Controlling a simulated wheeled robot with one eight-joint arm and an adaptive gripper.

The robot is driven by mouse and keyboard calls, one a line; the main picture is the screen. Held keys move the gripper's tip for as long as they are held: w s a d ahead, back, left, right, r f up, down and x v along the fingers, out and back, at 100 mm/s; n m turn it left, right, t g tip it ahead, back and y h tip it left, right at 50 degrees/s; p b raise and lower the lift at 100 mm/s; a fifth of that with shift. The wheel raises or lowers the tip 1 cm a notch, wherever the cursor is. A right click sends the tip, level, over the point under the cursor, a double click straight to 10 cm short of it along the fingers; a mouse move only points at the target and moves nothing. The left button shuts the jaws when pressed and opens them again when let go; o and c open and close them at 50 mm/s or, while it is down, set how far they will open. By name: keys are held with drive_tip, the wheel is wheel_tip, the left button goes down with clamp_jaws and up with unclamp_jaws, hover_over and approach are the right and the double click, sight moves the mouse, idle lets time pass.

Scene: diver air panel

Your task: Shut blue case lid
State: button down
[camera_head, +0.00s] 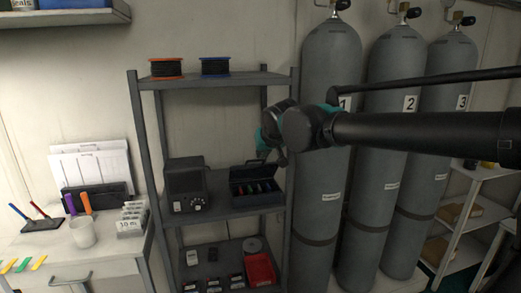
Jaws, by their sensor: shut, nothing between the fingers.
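The dark blue case (240,203) sits on the middle shelf of the grey rack, right of a black radio-like box. Its lid (243,170) stands raised at the back, partly hidden behind my arm's end. Several small coloured items show inside the case. My gripper (283,161) is shut and empty, hanging over the right rear part of the case near the lid. I cannot tell whether it touches the lid.
The black box (187,186) stands left of the case. Rack posts (293,210) and grey cylinders (330,100) are close on the right. Cable spools (165,68) sit on the top shelf. A red bin (261,270) is on the shelf below.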

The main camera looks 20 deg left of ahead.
drive_tip(key=shift+s+d+f+t+y, duration=0.45)
drive_tip(key=shift+s+d+f+t, duration=0.5)
drive_tip(key=shift+f, duration=0.85)
drive_tip(key=shift+s+d+f+t+y, duration=0.55)
drive_tip(key=shift+s+f, duration=0.7)
drive_tip(key=shift+f, duration=0.55)
drive_tip(key=shift+s+d+f+t+y, duration=0.4)
drive_tip(key=shift+s+d+f+t, duration=0.5)
drive_tip(key=shift+f, duration=0.9)
drive_tip(key=shift+s+a+f, duration=0.1)
drive_tip(key=shift+s+a, duration=0.15)
